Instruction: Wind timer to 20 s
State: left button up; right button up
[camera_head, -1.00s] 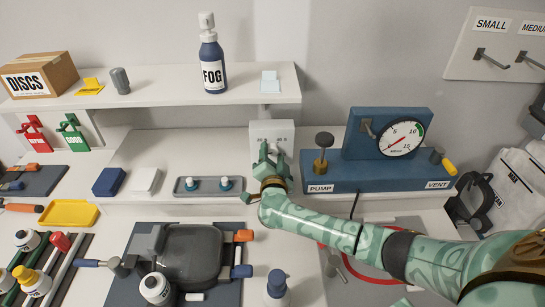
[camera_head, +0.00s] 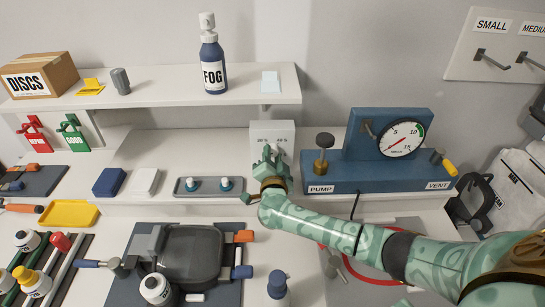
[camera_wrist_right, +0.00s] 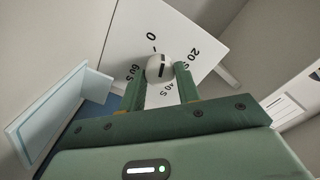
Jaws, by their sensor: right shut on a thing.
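The timer (camera_head: 287,128) is a pale box with a white face, standing against the wall under the shelf, left of the pump. In the right wrist view its face (camera_wrist_right: 178,30) has marks 0, 20 S, 40 S and 60 S around a round white knob (camera_wrist_right: 158,67) with a short dark line. My right gripper (camera_head: 271,153) is at the timer's front. In the wrist view its green fingertips (camera_wrist_right: 160,76) are on either side of the knob and shut on it. Which mark the line points at is hard to tell. My left gripper is not in view.
The blue pump stand (camera_head: 350,178) with its gauge (camera_head: 401,139) is close on the right. A grey tray (camera_head: 208,194) with two small bottles is on the left. The shelf (camera_head: 160,100) above carries the FOG bottle (camera_head: 212,72).

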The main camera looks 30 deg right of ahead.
jog(key=shift+f, duration=0.1)
dwell(0.5)
jog(key=o, duration=1)
jog(key=shift+c, duration=0.2)
jog(key=shift+s, duration=0.1)
jog(key=p+v, duration=0.1)
jog(key=v, duration=0.6)
jog(key=shift+s+a, duration=0.1)
jog(key=shift+s, duration=0.1)
